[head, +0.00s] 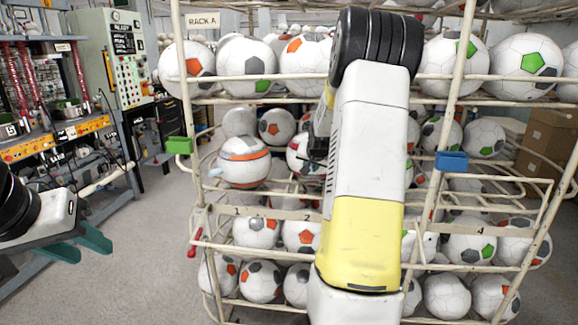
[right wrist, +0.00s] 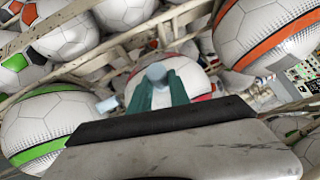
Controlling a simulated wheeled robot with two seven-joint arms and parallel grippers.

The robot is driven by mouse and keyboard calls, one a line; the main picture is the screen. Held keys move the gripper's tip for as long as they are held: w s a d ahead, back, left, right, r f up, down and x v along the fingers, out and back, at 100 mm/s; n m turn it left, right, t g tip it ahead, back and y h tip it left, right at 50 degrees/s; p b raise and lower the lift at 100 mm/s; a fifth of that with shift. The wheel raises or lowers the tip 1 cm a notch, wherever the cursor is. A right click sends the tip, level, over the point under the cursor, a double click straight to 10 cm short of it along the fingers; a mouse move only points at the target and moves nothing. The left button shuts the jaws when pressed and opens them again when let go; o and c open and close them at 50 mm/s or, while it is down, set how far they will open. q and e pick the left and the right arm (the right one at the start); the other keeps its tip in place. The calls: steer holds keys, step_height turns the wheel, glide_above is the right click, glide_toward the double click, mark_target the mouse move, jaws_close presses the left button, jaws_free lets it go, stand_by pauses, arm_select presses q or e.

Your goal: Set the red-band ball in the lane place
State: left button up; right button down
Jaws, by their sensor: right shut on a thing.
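The red-band ball (head: 299,150) is mostly hidden behind my right arm in the head view, above the number 2 on the rack rail. In the right wrist view the ball (right wrist: 188,65) shows white with a red band, behind my right gripper (right wrist: 165,85). Its teal fingers are shut on the ball's pale blue-grey tab (right wrist: 156,72). I cannot tell whether the ball rests on the rails. An orange-band ball (head: 243,165) sits to its left above number 1. It also shows in the right wrist view (right wrist: 268,32). My left gripper (head: 80,246) is open and empty, away from the rack.
A green-band ball (right wrist: 38,122) lies on the other side of the red-band ball in the right wrist view. Rack rails (head: 270,213) and posts surround the lanes. Balls fill shelves above and below. A workbench (head: 60,140) stands at left, with clear floor before the rack.

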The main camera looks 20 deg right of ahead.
steer(key=shift+f, duration=0.1)
steer(key=c, duration=1.2)
jaws_free()
steer(key=shift+c, duration=0.2)
steer(key=shift+s+r, duration=0.25)
steer(key=shift+r, duration=0.2)
steer(key=v, duration=1.1)
steer(key=s+a+r+n+g+y, duration=0.1)
steer(key=s+a+r+n+y, duration=0.1)
steer(key=s+a, duration=0.65)
steer(key=s+a+r+n+y, duration=0.1)
steer(key=s+a+r+n, duration=0.15)
steer(key=s+a, duration=0.6)
steer(key=s+a+f+n+g+y, duration=0.2)
steer(key=s+a+n, duration=0.1)
steer(key=s+a, duration=0.5)
steer(key=shift+s+a+n, duration=0.15)
steer(key=shift+s+n, duration=0.2)
steer(key=shift+s, duration=0.8)
